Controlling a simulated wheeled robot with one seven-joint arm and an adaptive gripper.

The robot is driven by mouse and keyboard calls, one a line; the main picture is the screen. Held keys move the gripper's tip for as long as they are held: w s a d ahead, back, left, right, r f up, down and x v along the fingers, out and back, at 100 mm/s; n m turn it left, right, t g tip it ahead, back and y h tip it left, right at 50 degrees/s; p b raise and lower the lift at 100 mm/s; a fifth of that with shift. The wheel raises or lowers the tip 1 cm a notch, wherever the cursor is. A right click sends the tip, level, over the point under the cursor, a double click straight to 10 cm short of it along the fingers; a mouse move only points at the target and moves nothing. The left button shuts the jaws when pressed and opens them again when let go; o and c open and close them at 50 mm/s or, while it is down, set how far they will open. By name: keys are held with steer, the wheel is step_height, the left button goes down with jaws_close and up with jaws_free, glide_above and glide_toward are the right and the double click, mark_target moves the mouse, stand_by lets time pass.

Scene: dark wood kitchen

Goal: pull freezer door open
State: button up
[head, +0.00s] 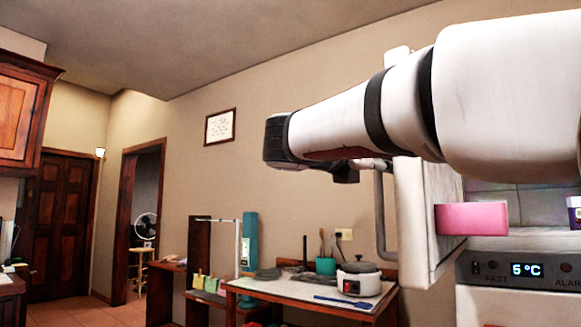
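The freezer door (411,225) is white and stands swung open, seen nearly edge-on right of centre. Its pale bar handle (383,210) runs vertically along the left side of the door. The freezer compartment is visible to the right of the door, above the control panel (520,269) showing 5 °C. My white arm crosses the upper right in front of the door. My gripper (346,174) is a dark shape under the arm's far end, near the handle's top. Its fingers are mostly hidden, so I cannot tell whether it touches the handle.
A side table (270,289) holds a white cooker (358,279), a blue utensil and a teal pot. A doorway with a fan (146,226) is at the left. Floor shows at the lower left.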

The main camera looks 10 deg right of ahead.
stand_by(0.3)
steer(key=v, duration=1.2)
